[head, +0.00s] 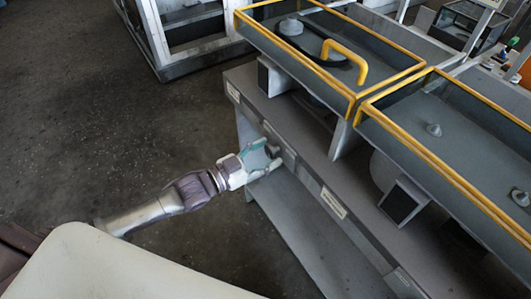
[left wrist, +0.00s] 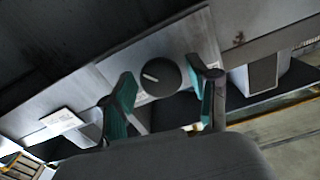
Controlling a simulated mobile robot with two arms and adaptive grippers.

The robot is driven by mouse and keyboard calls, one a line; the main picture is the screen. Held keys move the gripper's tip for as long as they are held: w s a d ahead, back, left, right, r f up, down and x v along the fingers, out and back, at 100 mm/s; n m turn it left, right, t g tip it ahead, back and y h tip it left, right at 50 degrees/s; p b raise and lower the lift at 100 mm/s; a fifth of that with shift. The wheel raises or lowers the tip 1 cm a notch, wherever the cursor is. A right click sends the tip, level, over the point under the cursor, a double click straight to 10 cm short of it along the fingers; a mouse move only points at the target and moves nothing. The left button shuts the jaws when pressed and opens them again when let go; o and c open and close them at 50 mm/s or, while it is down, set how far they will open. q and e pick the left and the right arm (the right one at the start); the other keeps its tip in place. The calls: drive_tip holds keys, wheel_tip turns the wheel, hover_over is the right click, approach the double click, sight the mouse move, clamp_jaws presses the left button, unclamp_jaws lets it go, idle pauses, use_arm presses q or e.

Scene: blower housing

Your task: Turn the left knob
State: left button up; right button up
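A dark round knob (left wrist: 160,77) with a white pointer mark sits on the grey front panel in the left wrist view. In the head view the knob (head: 273,150) shows as a small dark shape beside the gripper. My left gripper (head: 262,158) is at the front face of the grey housing bench. In the left wrist view my left gripper (left wrist: 162,72) has its two teal-padded fingers apart, one on each side of the knob. Narrow gaps show between fingers and knob, so it looks open. My right gripper is not in view.
The grey bench (head: 307,165) carries trays with yellow rims and a yellow handle (head: 345,59). A white label (head: 333,203) is on the front face, right of the gripper. A grey-white cabinet (head: 190,30) stands behind. The floor (head: 90,110) at left is clear.

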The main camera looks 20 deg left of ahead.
use_arm(q)
drive_tip(key=c, duration=0.8)
drive_tip(key=shift+m, duration=0.3)
drive_tip(key=m, duration=0.2)
drive_tip(key=shift+m+p, duration=0.3)
drive_tip(key=shift+p, duration=0.1)
drive_tip(key=shift+m, duration=2)
drive_tip(key=o, duration=1.1)
drive_tip(key=shift+a, duration=0.1)
drive_tip(key=shift+o, duration=0.2)
